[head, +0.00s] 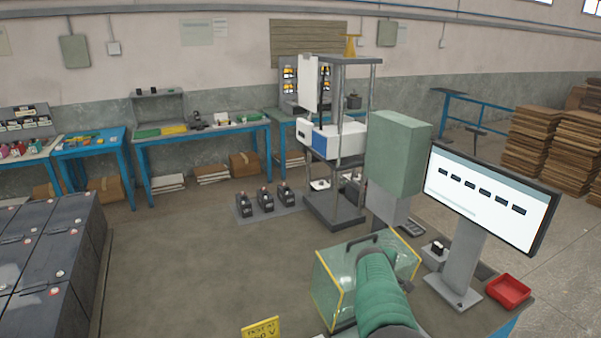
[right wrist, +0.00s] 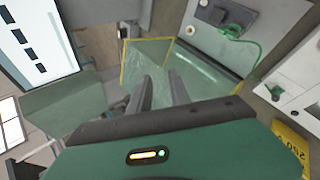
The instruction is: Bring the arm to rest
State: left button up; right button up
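My right arm (head: 378,285), in a green sleeve, reaches in from the bottom over a clear box with yellow edges (head: 328,290). Its gripper is hidden behind the arm in the head view. In the right wrist view my right gripper (right wrist: 162,88) has two grey fingers apart, with no object seen between them. The clear yellow-edged panels (right wrist: 130,68) lie beyond the fingertips; I cannot tell whether they touch. My left arm and gripper are not in view.
A monitor (head: 490,195) and a red tray (head: 508,291) stand to the right of the arm. A pale green block (head: 398,150) rises behind the box. Dark battery cases (head: 35,270) fill the left side. Several small black units (head: 265,200) stand at the back.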

jog(key=s+a+f+m+g+y, duration=0.1)
jog(key=s+a+f+m+y, duration=0.1)
jog(key=s, duration=1.1)
jog(key=s+a+f+m+g+y, duration=0.1)
jog(key=s+a+m, duration=0.3)
jog(key=s, duration=0.8)
jog(key=s+a+f+m+g+y, duration=0.2)
jog(key=s+a+f+m, duration=0.2)
jog(key=s, duration=0.9)
jog(key=shift+s+m+y+b, duration=0.3)
jog(key=shift+m+b, duration=0.05)
jog(key=shift+m, duration=0.05)
jog(key=shift+a, duration=0.2)
